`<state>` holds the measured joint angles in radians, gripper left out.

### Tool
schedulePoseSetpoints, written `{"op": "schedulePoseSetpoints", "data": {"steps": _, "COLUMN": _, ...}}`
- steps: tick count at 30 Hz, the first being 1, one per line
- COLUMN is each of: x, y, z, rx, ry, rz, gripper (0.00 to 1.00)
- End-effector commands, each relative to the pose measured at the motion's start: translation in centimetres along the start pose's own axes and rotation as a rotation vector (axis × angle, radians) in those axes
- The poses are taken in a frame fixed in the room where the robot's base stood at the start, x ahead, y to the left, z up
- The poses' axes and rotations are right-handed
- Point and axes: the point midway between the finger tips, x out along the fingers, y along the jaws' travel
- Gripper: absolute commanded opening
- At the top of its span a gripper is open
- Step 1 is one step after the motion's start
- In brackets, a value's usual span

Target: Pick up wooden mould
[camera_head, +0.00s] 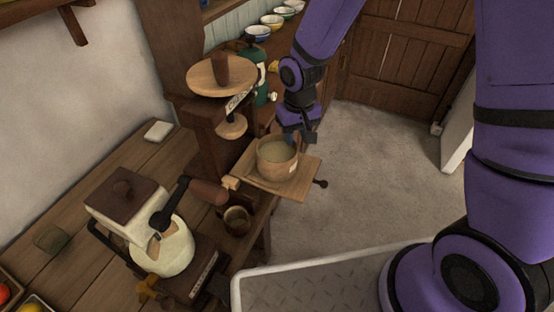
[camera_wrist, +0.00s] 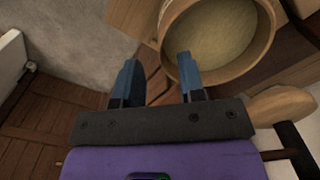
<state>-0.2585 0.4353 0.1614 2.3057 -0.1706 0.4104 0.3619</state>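The wooden mould (camera_head: 277,158) is a round, light-brown tub with a pale filling and a small light label on its side. It stands upright on the square wooden board (camera_head: 256,184) of the press. My gripper (camera_head: 297,138) is just above its far right rim. In the wrist view the mould (camera_wrist: 262,57) fills the upper right. There my gripper (camera_wrist: 157,60) is open, with nothing held. The right finger overlaps the mould's near rim and the left finger is outside it. I cannot tell whether either touches.
The wooden press (camera_head: 207,135) with a round top plate stands left of the mould. A cream-and-brown grinder-like device (camera_head: 165,250) and a small brown cup (camera_head: 237,220) are on the wooden counter (camera_head: 60,215). Bowls (camera_head: 258,32) line the back. The floor (camera_head: 385,165) to the right is clear.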

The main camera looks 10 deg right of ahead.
Motion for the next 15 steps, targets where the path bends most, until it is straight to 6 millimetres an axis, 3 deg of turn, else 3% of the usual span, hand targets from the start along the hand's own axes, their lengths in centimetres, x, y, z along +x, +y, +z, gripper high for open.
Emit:
{"op": "schedulePoseSetpoints", "data": {"steps": 9, "x": 4.0, "y": -0.4, "z": 0.1, "rx": 0.000, "ry": -0.003, "rz": 0.001, "gripper": 0.36}}
{"op": "schedulePoseSetpoints", "data": {"steps": 15, "x": 4.7, "y": -0.4, "z": 0.1, "rx": -0.001, "ry": 0.000, "rz": 0.000, "gripper": 0.36}}
